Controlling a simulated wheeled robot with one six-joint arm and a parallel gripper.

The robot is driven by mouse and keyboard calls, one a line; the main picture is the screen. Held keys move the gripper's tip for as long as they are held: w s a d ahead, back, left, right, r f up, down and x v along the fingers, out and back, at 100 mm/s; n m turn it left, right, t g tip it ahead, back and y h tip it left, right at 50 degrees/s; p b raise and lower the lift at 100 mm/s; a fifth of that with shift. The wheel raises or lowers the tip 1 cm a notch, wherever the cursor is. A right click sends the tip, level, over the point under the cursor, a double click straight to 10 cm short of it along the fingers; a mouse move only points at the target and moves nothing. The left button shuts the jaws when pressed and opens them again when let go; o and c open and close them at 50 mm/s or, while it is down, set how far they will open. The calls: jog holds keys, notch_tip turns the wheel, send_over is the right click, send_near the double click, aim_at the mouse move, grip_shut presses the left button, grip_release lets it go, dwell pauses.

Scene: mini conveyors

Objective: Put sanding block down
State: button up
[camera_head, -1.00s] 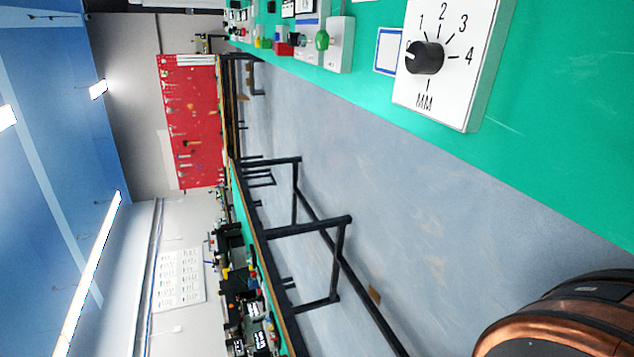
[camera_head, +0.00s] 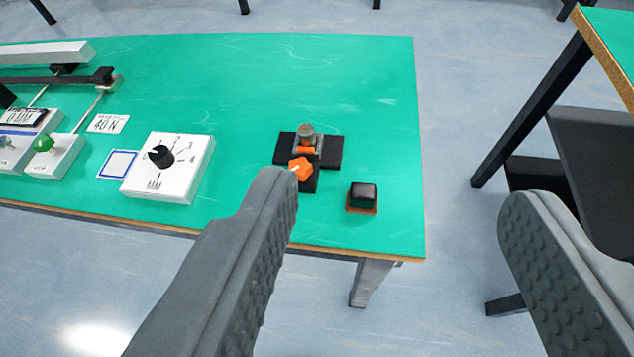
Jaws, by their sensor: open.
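The sanding block (camera_head: 362,195), a small black block on a brown base, sits on the green bench top (camera_head: 340,80) near its right front corner. My gripper (camera_head: 398,193) is open, with its two grey fingers wide apart and nothing held between them. In the picture the block shows between the fingers, nearer the left one, but it lies beyond them and apart from both. The left finger covers part of the bench's front edge.
A black fixture with an orange knob (camera_head: 300,168) stands just left of the block. A white dial box (camera_head: 168,168), a blue-framed square (camera_head: 118,164) and a conveyor (camera_head: 50,55) are farther left. Another bench (camera_head: 610,45) stands at the right. Bench space behind the block is clear.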

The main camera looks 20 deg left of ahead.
jog(key=s+r+t, duration=0.4)
jog(key=s, duration=0.5)
jog(key=shift+o, duration=0.4)
jog(key=shift+w, duration=0.2)
dwell(0.6)
jog(key=g, duration=1.7)
send_over(364, 187)
notch_tip(364, 187, down, 16)
notch_tip(364, 187, down, 18)
jog(key=shift+r, duration=0.25)
jog(key=c, duration=1.2)
jog(key=shift+o, duration=0.2)
notch_tip(364, 187, up, 10)
jog(key=shift+r, duration=0.1)
